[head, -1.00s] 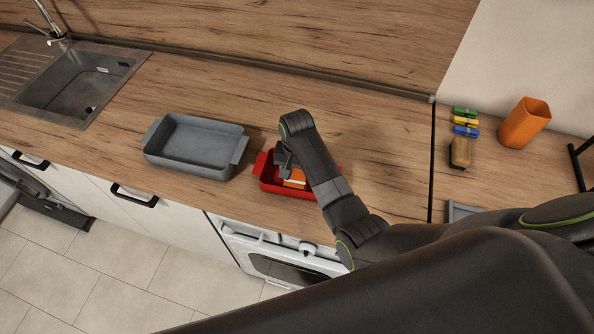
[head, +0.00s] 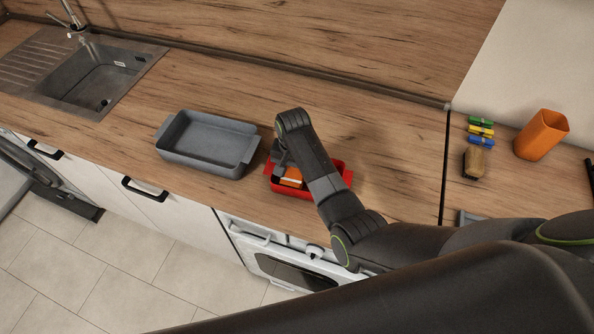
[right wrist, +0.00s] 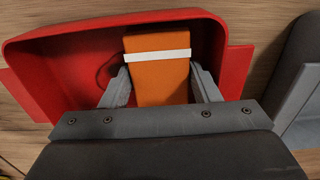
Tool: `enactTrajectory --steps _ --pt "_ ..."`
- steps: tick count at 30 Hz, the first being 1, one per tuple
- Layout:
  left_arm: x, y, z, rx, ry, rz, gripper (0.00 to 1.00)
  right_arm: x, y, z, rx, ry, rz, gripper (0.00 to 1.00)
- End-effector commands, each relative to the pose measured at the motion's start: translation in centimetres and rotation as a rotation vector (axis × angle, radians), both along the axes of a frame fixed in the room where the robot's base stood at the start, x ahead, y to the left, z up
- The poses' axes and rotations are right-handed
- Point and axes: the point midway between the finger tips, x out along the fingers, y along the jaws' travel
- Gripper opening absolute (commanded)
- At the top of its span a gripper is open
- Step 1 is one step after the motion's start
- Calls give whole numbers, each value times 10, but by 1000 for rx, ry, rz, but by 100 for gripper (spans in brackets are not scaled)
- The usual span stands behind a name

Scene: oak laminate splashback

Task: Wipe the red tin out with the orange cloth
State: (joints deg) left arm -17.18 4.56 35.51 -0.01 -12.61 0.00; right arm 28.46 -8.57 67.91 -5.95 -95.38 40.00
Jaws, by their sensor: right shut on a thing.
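The red tin (head: 338,186) stands on the wooden counter, partly hidden by my right arm in the head view. In the right wrist view, the tin (right wrist: 60,65) shows its inside, with a dark ring-shaped mark (right wrist: 106,74) on it. The orange cloth (right wrist: 158,80) is a folded block with a white band, inside the tin. My right gripper (right wrist: 160,82) is shut on the cloth, one finger on each side. The cloth (head: 291,178) also shows beside the gripper (head: 283,166) in the head view. Whether the cloth presses on the tin's floor is hard to tell. My left gripper is out of view.
A grey baking dish (head: 165,132) stands left of the tin. The sink (head: 95,80) is farther left. At the right are an orange cup (head: 541,136), a brush (head: 476,163) and several coloured clips (head: 481,131). Counter behind the tin is clear.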

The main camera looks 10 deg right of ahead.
Motion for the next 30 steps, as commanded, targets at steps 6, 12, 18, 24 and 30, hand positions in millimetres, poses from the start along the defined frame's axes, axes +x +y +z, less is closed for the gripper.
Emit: enactTrajectory --steps 6,12,18,24,30 --pt "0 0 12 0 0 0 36 -5 -9 1 -2 2 -1 38" --pt "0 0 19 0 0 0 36 -11 -18 -2 -2 3 0 38" --pt "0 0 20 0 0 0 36 -13 -22 -3 -2 4 -1 38" --pt "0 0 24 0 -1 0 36 -19 -32 -2 -2 6 -2 38" --pt "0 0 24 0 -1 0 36 -21 -36 -2 -3 5 0 38"
